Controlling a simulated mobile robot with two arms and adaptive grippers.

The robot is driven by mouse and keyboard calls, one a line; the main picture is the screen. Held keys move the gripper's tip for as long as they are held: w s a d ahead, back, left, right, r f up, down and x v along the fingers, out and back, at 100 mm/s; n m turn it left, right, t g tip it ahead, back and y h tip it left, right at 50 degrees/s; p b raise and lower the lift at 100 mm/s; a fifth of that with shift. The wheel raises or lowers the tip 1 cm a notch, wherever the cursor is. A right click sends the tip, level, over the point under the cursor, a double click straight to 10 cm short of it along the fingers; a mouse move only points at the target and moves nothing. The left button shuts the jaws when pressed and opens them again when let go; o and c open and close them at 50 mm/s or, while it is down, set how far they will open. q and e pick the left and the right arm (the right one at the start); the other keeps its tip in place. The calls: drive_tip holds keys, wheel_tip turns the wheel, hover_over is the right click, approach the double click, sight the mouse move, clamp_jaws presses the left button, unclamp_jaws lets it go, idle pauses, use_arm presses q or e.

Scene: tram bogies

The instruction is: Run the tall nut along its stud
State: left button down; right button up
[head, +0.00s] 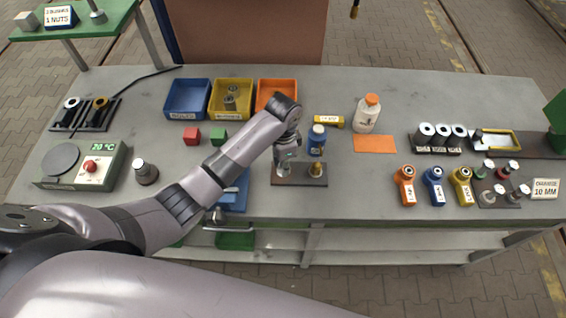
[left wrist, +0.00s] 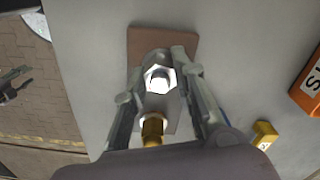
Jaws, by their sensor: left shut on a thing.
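A small plate (head: 308,182) lies on the bench; in the left wrist view its brown end (left wrist: 190,42) shows beyond the fingers. My left gripper (head: 284,168) reaches down over the plate's left part. In the left wrist view my left gripper (left wrist: 160,80) has a finger on each side of the bright silver hex nut (left wrist: 158,78) and is shut on it.
A blue bottle (head: 317,138) stands close behind the plate, and a yellow tube (head: 328,121) lies beyond it. Blue, yellow and orange bins (head: 277,86) stand at the back. A grey pronged thing (left wrist: 14,84), possibly my right gripper, shows over the floor.

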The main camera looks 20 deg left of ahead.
use_arm(q)
drive_tip(key=m, duration=0.4)
drive_tip(key=shift+w+r+m, duration=0.1)
drive_tip(key=shift+w+m, duration=0.05)
drive_tip(key=shift+m, duration=0.15)
drive_tip(key=m, duration=0.3)
drive_tip(key=shift+m, duration=0.3)
drive_tip(key=m, duration=0.4)
drive_tip(key=shift+w, duration=0.1)
drive_tip(key=m, duration=0.4)
drive_tip(key=shift+r, duration=0.1)
drive_tip(key=m+b, duration=0.1)
drive_tip(key=m, duration=0.4)
drive_tip(key=shift+w+m, duration=0.1)
drive_tip(key=shift+m, duration=0.2)
drive_tip(key=m+b, duration=0.1)
drive_tip(key=m, duration=0.3)
drive_tip(key=shift+m+b, duration=0.45)
drive_tip(key=shift+m, duration=0.85)
